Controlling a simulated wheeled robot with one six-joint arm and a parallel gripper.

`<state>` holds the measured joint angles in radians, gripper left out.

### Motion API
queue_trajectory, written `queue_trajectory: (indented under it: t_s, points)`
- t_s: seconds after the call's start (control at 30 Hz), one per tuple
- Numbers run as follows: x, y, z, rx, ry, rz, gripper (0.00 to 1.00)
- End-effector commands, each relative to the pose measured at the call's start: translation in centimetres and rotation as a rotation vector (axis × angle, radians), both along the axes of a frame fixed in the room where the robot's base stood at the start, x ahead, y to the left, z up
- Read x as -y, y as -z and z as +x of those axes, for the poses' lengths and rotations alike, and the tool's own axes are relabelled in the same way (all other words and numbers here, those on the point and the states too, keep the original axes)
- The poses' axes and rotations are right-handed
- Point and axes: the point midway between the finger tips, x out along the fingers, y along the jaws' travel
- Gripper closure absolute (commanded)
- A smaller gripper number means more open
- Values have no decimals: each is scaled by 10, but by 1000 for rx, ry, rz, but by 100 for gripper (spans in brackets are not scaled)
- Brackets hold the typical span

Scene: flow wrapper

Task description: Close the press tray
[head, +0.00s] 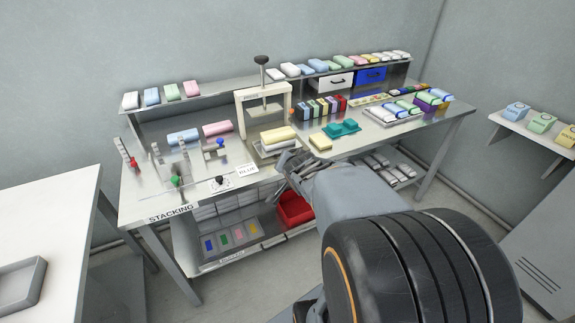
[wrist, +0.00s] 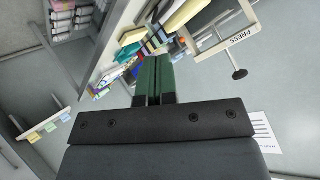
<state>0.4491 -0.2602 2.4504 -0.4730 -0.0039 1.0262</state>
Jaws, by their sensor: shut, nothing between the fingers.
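The press (head: 241,103) is a cream frame with a black knob on top, standing mid-bench in the head view. Its press tray (head: 257,156) is a grey metal tray that sticks out in front of the frame, with a pale yellow bar (head: 279,136) lying over it. My gripper (head: 283,170) is at the bench's front edge, just in front of the tray; I cannot tell whether it touches it. In the wrist view the dark green fingers (wrist: 152,62) are together and empty. The press frame (wrist: 226,42) shows there at upper right, near a yellow bar (wrist: 182,22).
Right of the tray are a loose yellow bar (head: 320,142) and a teal holder (head: 342,129). A row of coloured packs (head: 321,107) stands behind. A red bin (head: 295,209) is on the lower shelf.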

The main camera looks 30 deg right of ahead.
Motion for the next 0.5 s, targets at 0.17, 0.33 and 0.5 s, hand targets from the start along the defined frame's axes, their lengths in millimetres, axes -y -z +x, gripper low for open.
queue_trajectory:
  t_s: [0.17,0.33,0.5]
  points:
    - [52,37,13,316,116,256,100]
    - [72,56,11,502,125,526,100]
    - [79,66,5,583,116,715,100]
